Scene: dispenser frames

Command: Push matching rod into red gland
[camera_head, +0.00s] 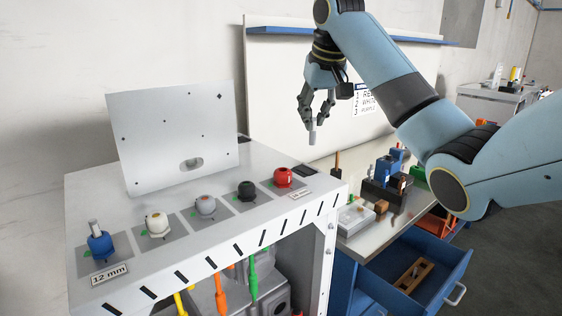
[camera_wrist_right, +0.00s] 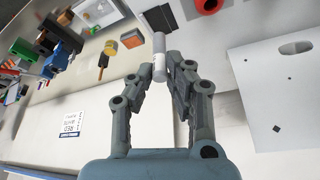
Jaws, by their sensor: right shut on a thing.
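The red gland (camera_head: 283,177) stands at the right end of a row of glands on the white cabinet top. It shows in part at the top edge of the right wrist view (camera_wrist_right: 208,3). My right gripper (camera_head: 314,118) is shut on a short grey rod (camera_head: 312,133), held upright in the air above and to the right of the red gland. In the right wrist view the rod (camera_wrist_right: 160,58) sits between the fingertips. The rod and the gland are well apart. My left gripper is not in view.
Black (camera_head: 246,190), grey (camera_head: 205,205), white (camera_head: 157,224) and blue (camera_head: 100,245) glands stand in the row; a rod sticks up from the blue one. A white upright panel (camera_head: 175,135) stands behind. An open blue drawer (camera_head: 415,270) and a cluttered bench lie right.

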